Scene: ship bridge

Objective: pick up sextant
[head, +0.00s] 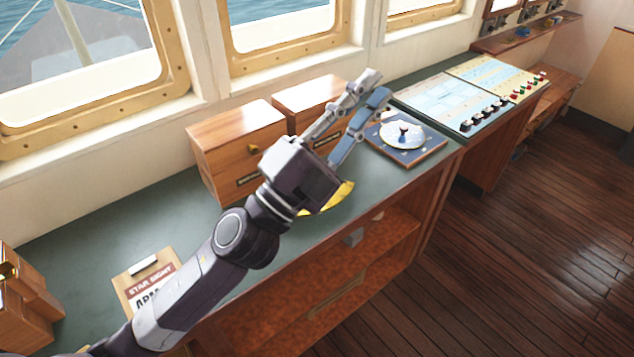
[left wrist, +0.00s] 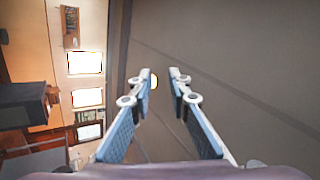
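No sextant shows in full. A yellow curved edge (head: 342,197) shows on the green counter beneath my left gripper's body, which hides the rest; it may be part of the sextant, but I cannot tell. My left gripper (head: 374,86) reaches across the counter, its fingers pointing up and to the right, away from that edge. In the left wrist view its two fingers (left wrist: 162,73) are apart with nothing between them, facing a plain grey-brown surface. My right gripper is not in view.
Two wooden boxes (head: 236,145) stand against the window wall behind my arm. A blue board with a white dial (head: 403,135) lies right of the fingers, with control panels (head: 455,100) beyond. A star sight clipboard (head: 150,282) and wooden case (head: 25,300) are at left.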

